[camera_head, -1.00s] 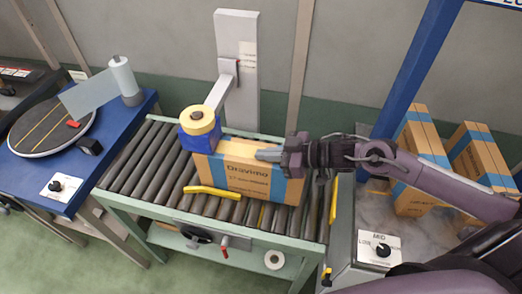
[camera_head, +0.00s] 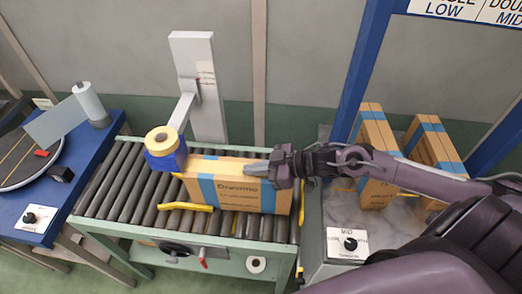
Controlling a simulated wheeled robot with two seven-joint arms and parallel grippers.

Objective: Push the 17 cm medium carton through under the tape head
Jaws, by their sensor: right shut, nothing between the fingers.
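The medium carton (camera_head: 236,196), tan with blue bands, stands on the roller conveyor (camera_head: 112,178). Its left end is right beside the tape head (camera_head: 165,150), which has a blue body and a yellow tape roll on an arm from a grey post. Whether the carton's end reaches under the head is hard to tell. My right gripper (camera_head: 257,169) is shut and empty, its fingertips over the carton's top near the right end. Whether they touch it is unclear. My left gripper is out of view.
A yellow guide bar (camera_head: 187,206) lies along the conveyor's front. Two more tan cartons (camera_head: 376,160) (camera_head: 434,150) stand on the grey surface at right, by a MID dial (camera_head: 350,244). A blue table (camera_head: 85,160) with a turntable adjoins at left. Rollers left of the head are clear.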

